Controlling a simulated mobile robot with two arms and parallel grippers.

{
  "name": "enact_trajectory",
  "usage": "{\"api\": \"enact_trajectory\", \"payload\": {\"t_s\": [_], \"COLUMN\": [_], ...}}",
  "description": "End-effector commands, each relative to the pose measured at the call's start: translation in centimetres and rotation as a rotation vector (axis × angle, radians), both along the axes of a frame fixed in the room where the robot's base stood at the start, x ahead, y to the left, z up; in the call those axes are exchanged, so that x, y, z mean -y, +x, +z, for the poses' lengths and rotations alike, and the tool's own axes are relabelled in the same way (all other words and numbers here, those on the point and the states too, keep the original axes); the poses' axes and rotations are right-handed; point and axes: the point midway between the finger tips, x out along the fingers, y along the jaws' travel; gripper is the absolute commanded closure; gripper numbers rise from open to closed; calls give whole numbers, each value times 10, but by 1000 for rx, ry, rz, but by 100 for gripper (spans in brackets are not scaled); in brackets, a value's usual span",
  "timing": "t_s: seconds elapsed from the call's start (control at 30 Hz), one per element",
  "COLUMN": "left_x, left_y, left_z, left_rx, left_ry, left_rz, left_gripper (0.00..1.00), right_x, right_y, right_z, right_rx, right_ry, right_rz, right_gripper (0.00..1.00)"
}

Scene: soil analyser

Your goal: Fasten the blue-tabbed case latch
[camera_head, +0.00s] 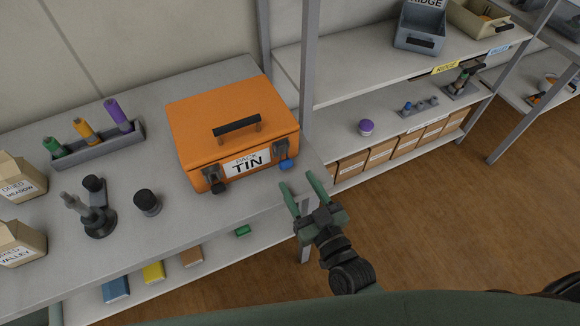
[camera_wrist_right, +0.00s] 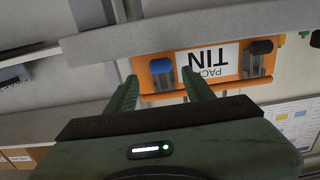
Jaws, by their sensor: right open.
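The orange case (camera_head: 225,120) sits closed on the grey bench, with a dark handle on its lid and a white label reading TIN on its front. The blue-tabbed latch (camera_head: 286,164) is at the right of the front face; its blue tab also shows in the right wrist view (camera_wrist_right: 161,66). A black-tabbed latch (camera_head: 217,187) is at the left of the front. My right gripper (camera_head: 304,188) is open and empty, in front of the blue tab and apart from it. In the right wrist view its fingers (camera_wrist_right: 164,92) point toward the case front. My left gripper is not seen.
A metal shelf post (camera_head: 307,70) stands just right of the case. A rack of coloured tubes (camera_head: 98,146), a black jar (camera_head: 147,202) and a dark stand (camera_head: 98,221) are on the bench left of the case. Shelves are at the right.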

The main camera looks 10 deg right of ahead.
Motion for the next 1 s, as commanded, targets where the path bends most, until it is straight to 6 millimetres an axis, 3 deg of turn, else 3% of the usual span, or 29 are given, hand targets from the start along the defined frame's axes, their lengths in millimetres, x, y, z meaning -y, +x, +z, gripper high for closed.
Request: {"api": "enact_trajectory", "payload": {"t_s": [0.1,0.3,0.67,0.87,1.0], "left_x": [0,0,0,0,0], "left_y": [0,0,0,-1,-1], "left_z": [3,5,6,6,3], "left_rx": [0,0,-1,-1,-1], "left_ry": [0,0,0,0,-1], "left_rz": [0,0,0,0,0], "left_gripper": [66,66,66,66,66], "right_x": [-7,-14,-17,-16,-16], "right_y": [21,43,49,49,50], "right_z": [2,1,0,0,-1], "right_rx": [3,3,2,2,7], "right_ry": [0,1,0,0,1], "right_rz": [0,1,1,1,1], "right_gripper": [47,47,47,100,100]}}
